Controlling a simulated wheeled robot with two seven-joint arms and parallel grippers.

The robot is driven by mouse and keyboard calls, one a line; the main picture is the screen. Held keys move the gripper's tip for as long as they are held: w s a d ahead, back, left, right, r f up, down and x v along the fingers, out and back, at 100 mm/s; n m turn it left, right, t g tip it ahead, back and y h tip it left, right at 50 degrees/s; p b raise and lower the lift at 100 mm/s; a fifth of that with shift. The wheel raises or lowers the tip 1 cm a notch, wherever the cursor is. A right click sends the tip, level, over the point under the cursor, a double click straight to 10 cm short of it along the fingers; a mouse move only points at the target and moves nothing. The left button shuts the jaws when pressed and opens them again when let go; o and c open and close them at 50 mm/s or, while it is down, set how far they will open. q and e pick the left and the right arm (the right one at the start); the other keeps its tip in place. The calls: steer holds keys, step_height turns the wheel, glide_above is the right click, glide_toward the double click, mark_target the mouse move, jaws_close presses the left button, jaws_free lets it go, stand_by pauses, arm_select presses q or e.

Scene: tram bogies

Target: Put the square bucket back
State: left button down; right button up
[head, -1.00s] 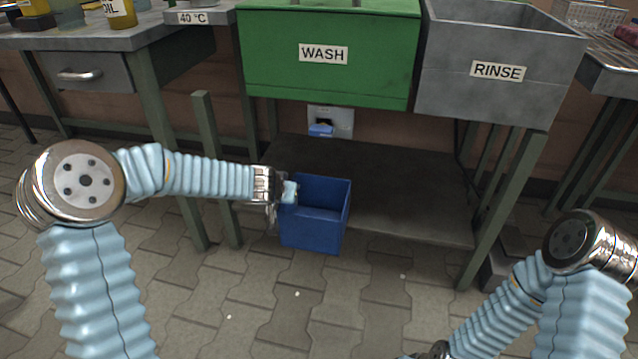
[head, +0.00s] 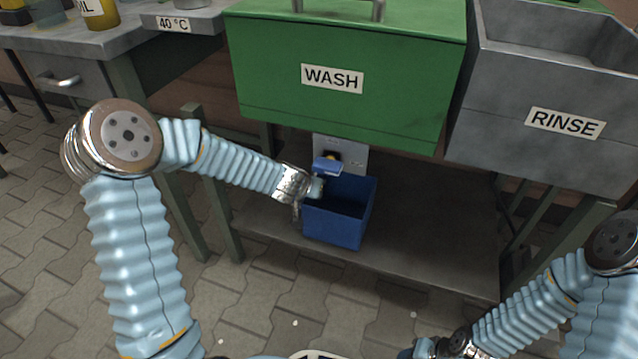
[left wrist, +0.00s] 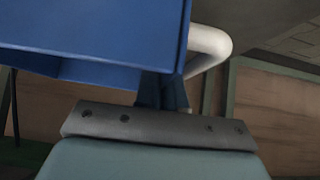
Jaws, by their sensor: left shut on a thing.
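The square bucket (head: 335,228) is blue, open at the top and roughly upright, tilted slightly in the picture. It also fills the upper left of the left wrist view (left wrist: 100,35). My left gripper (head: 317,190) is shut on the bucket's left side near the rim; its dark fingers show in the left wrist view (left wrist: 162,92). The bucket appears over the lower shelf (head: 430,240), beneath the green WASH tank (head: 340,105). I cannot tell whether it touches the shelf. My right gripper (head: 425,350) is at the bottom edge, its fingers unclear.
A pale wall plate with a blue part (head: 328,165) is just behind the bucket. The grey RINSE tank (head: 550,110) is to the right. A green leg (head: 215,185) stands left of the bucket. The shelf's right part is clear. A pale curved bar (left wrist: 212,45) is beside the bucket.

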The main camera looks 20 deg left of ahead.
arm_select(q)
steer(key=shift+f, duration=0.8)
steer(key=shift+f+b, duration=0.1)
steer(key=shift+b, duration=0.2)
steer(key=c, duration=1.2)
jaws_free()
steer(key=shift+c, duration=0.2)
steer(key=p+v, duration=0.1)
steer(key=v, duration=1.1)
steer(key=s+d+f+g+h, duration=0.2)
steer(key=s+d+f, duration=0.2)
steer(key=f, duration=0.3)
steer(key=s+d+f+n+g+h, duration=0.1)
steer(key=s+d+f+g+h, duration=0.1)
steer(key=s+d+f+g, duration=0.25)
steer(key=s+d+f+h, duration=0.1)
steer(key=s+d+f, duration=0.25)
steer(key=f, duration=0.45)
steer(key=s+a+f+n+g+y, duration=0.1)
steer(key=s+f, duration=0.6)
steer(key=f, duration=0.2)
steer(key=shift+a+f+y, duration=0.15)
steer(key=shift+a+y, duration=0.05)
steer(key=shift+y, duration=0.1)
